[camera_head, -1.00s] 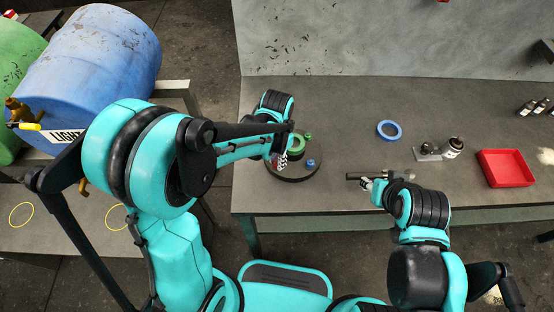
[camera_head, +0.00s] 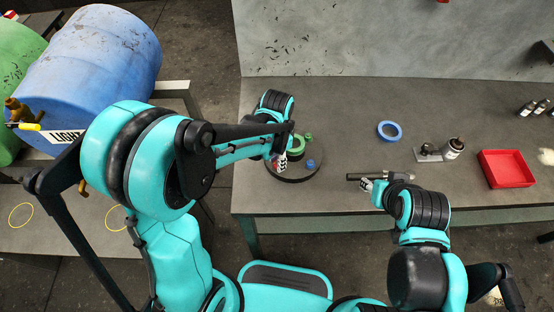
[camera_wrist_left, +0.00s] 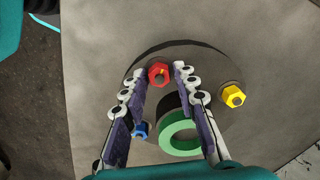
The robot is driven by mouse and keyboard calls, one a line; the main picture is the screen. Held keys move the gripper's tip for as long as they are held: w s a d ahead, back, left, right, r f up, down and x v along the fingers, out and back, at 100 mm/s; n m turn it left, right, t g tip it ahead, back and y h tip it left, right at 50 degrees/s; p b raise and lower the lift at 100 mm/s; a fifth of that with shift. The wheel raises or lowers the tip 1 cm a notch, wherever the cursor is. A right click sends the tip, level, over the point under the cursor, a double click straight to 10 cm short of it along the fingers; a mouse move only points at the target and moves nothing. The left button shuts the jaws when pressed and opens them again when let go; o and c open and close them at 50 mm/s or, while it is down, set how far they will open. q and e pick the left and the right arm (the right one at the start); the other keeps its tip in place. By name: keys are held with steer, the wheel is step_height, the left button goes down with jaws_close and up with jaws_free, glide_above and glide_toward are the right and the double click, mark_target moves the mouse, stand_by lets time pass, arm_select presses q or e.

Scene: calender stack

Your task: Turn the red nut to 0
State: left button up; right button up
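In the left wrist view the red nut (camera_wrist_left: 159,75) sits near the far edge of a dark round base (camera_wrist_left: 205,62). My left gripper (camera_wrist_left: 161,70) has its fingers spread, with the tips on either side of the red nut. A small gap shows between the nut and the right finger. In the head view my left gripper (camera_head: 279,160) is over the left part of the base (camera_head: 300,177), and the red nut is hidden there. My right gripper (camera_head: 368,185) is low at the table's front edge; its fingers are too small to read. No readable 0 mark shows.
A yellow nut (camera_wrist_left: 232,96), a blue nut (camera_wrist_left: 140,130) and a green ring (camera_wrist_left: 180,144) are on the base. A dark rod (camera_head: 358,176), blue ring (camera_head: 381,131), metal part (camera_head: 452,148) and red tray (camera_head: 506,168) lie right. The table behind is clear.

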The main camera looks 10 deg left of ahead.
stand_by(0.3)
arm_select(q)
step_height(320, 180, up, 12)
stand_by(0.4)
stand_by(0.4)
steer(key=s+a+n+t+b, duration=0.1)
steer(key=s+a+n+t, duration=0.6)
steer(key=s+a+n, duration=0.1)
steer(key=shift+s+a+f+n, duration=0.2)
steer(key=shift+s+a+n, duration=0.15)
steer(key=shift+s+n, duration=0.75)
